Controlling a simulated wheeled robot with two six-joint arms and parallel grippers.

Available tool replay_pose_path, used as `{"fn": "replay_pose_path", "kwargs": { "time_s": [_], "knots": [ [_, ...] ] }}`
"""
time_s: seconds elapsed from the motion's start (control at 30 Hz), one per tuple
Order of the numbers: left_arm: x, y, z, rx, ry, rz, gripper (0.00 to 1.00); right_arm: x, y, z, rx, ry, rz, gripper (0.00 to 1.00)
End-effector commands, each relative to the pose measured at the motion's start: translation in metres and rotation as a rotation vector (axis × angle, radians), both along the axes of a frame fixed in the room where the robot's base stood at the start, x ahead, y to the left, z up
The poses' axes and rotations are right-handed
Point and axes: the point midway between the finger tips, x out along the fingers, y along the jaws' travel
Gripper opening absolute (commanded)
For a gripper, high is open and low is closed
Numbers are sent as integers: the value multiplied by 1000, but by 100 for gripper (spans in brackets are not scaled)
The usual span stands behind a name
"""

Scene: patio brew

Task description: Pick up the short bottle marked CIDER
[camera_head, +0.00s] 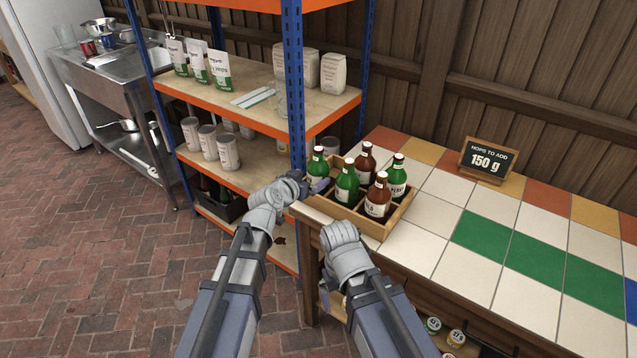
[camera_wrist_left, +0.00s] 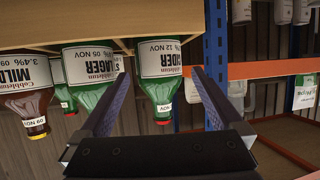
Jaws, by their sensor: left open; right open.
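The CIDER bottle (camera_head: 317,167) is green with a white label. It stands at the left corner of a wooden crate (camera_head: 385,229). In the left wrist view, which is upside down, the CIDER label (camera_wrist_left: 160,60) is partly cut off at the top. My left gripper (camera_head: 313,185) is open at the crate's left end. Its two fingers (camera_wrist_left: 160,76) appear on either side of the CIDER bottle, and contact cannot be judged. My right gripper (camera_head: 326,298) is open and low beside the table's front edge, partly hidden by its own wrist.
A green LAGER bottle (camera_head: 346,186) and a brown MILD bottle (camera_head: 377,203) stand along the crate's front. Other bottles, one green (camera_head: 397,180) and one brown (camera_head: 365,164), stand behind. A blue shelf post (camera_head: 294,90) rises close to the left gripper.

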Motion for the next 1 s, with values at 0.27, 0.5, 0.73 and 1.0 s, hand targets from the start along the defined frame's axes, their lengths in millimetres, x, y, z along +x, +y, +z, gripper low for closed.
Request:
{"fn": "replay_pose_path", "kwargs": {
  "time_s": [0.27, 0.5, 0.73, 1.0],
  "knots": [
    [11, -5, -5, 1, 0, 0, 100, 0, 0, -5, 0, 0, 0, 100],
    [39, -21, -17, 2, -1, -1, 100, 0, 0, -17, 0, 0, 0, 100],
    [49, -25, -20, 1, 0, 2, 100, 0, 0, -20, 0, 0, 0, 100],
    [48, -25, -19, 1, 0, 2, 82, 0, 0, -19, 0, 0, 0, 100]
  ]
}}
